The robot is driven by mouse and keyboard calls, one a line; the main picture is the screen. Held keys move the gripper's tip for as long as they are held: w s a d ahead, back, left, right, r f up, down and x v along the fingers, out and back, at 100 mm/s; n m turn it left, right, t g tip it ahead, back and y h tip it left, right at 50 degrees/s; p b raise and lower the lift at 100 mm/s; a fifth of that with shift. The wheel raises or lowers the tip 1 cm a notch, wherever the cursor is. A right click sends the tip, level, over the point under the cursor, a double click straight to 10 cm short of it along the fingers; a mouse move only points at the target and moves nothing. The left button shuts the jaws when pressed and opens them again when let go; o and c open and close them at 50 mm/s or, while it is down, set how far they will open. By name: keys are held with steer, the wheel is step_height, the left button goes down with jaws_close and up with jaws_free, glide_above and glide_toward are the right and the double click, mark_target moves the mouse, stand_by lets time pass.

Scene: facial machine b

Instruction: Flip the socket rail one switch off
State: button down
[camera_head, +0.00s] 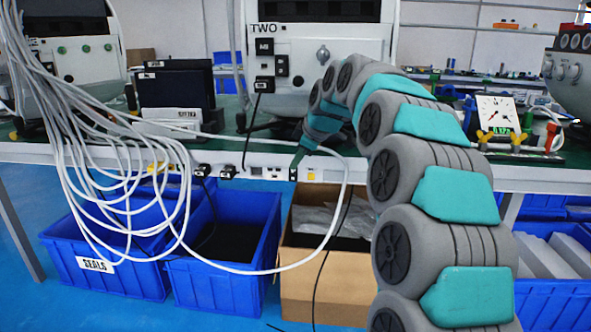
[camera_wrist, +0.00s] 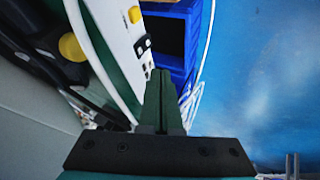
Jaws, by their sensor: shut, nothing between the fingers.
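The socket rail (camera_head: 262,161) is a white strip along the front edge of the workbench, with several small sockets and dark parts on it. A small black switch-like part (camera_head: 293,174) sits on it just below my gripper (camera_head: 299,160). I cannot tell which switch is number one or its position. In the wrist view the rail (camera_wrist: 118,28) runs up the left of centre, with a yellow part (camera_wrist: 134,15) and a black part (camera_wrist: 142,45). My gripper (camera_wrist: 160,74) is shut and empty, its tips close to the rail below the black part. Contact cannot be told.
White cables (camera_head: 110,165) hang in loops at the left, and one crosses before the rail. Blue bins (camera_head: 215,290) and a cardboard box (camera_head: 320,295) stand on the floor below. A white machine (camera_head: 310,60) marked TWO stands on the bench behind.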

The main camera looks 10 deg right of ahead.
steer(key=w+v, duration=0.1)
steer(key=v, duration=0.6)
steer(key=shift+d+r, duration=0.25)
steer(key=shift+r, duration=0.05)
steer(key=s+f+m+g+h, duration=0.1)
steer(key=s+f+m+g, duration=0.2)
steer(key=s+f, duration=0.6)
steer(key=s+a+f+m+g+h, duration=0.1)
steer(key=s+f+m, duration=0.4)
steer(key=s, duration=1.8)
steer(key=s+f+m+g, duration=0.4)
steer(key=s+f, duration=0.9)
steer(key=s, duration=0.3)
steer(key=shift+s+a+m+g+h, duration=0.3)
steer(key=shift+a+m+h, duration=0.1)
